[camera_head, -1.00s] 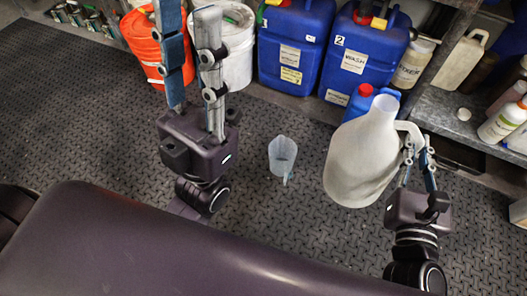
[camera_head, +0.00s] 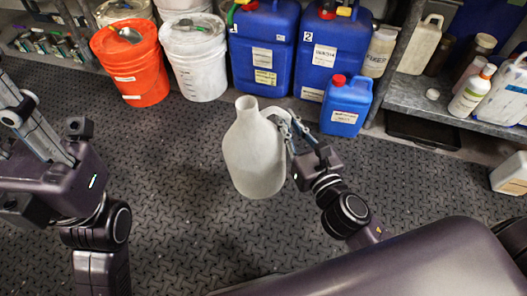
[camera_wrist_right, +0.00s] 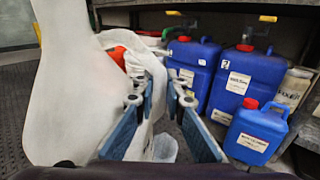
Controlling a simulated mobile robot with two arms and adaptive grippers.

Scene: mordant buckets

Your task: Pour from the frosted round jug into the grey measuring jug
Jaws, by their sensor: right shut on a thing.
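The frosted round jug (camera_head: 254,155), whitish with a narrow neck, is in the middle of the head view and fills the left of the right wrist view (camera_wrist_right: 62,85). My right gripper (camera_head: 284,128) is shut on its handle from the right. The jug looks roughly upright. The grey measuring jug (camera_wrist_right: 165,148) shows as a pale translucent vessel low in the right wrist view, partly behind my fingers. I cannot see it in the head view, where the frosted jug may hide it. My left gripper (camera_head: 22,112), at the left edge, looks open and empty, partly cut off.
An orange bucket (camera_head: 131,63), a white bucket (camera_head: 195,60), two large blue canisters (camera_head: 263,50) and a small blue canister (camera_head: 346,106) line the back. A shelf with bottles (camera_head: 470,92) stands at right. The patterned dark floor (camera_head: 175,185) is clear left of the jug.

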